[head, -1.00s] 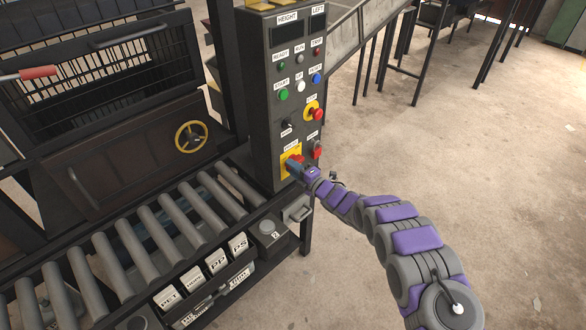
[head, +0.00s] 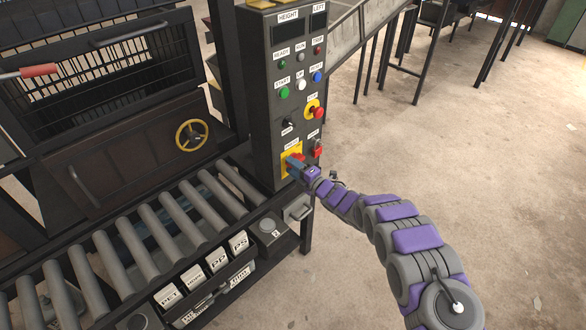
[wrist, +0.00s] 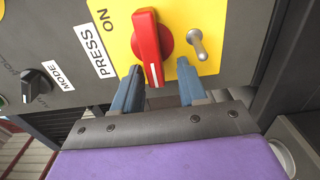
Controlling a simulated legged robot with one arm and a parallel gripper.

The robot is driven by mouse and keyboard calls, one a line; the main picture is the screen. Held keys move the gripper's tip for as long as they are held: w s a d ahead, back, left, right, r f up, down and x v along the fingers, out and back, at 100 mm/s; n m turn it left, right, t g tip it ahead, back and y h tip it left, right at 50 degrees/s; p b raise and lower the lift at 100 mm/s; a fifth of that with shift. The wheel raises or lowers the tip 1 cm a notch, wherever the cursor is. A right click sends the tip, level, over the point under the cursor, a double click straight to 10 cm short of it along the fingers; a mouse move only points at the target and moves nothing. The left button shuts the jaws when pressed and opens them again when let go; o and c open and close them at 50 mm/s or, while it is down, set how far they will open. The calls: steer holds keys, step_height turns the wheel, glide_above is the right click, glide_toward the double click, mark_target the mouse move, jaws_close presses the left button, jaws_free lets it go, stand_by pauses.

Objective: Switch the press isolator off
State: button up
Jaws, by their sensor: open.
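The press isolator is a red rotary handle (wrist: 148,45) on a yellow plate (wrist: 118,48), beside an ON mark and a PRESS label (wrist: 95,50). The white line on the handle points down in the wrist view, towards my gripper. In the head view the yellow plate (head: 285,161) is low on the grey control panel, mostly hidden by my gripper (head: 293,166). In the wrist view my gripper (wrist: 158,82) is open, with one blue finger on each side of the handle's lower end. Gaps show between the fingers and the handle.
A small metal toggle (wrist: 199,45) stands right of the handle, close to the right finger. A MODE knob (wrist: 38,85) is to the left. The head view shows a red emergency button (head: 318,112) above and a roller conveyor (head: 150,235) at left. Floor at right is clear.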

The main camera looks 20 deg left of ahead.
stand_by(0.3)
steer(key=p+v, duration=0.3)
steer(key=v, duration=1.4)
steer(key=shift+d+f, duration=0.1)
steer(key=shift+d, duration=0.05)
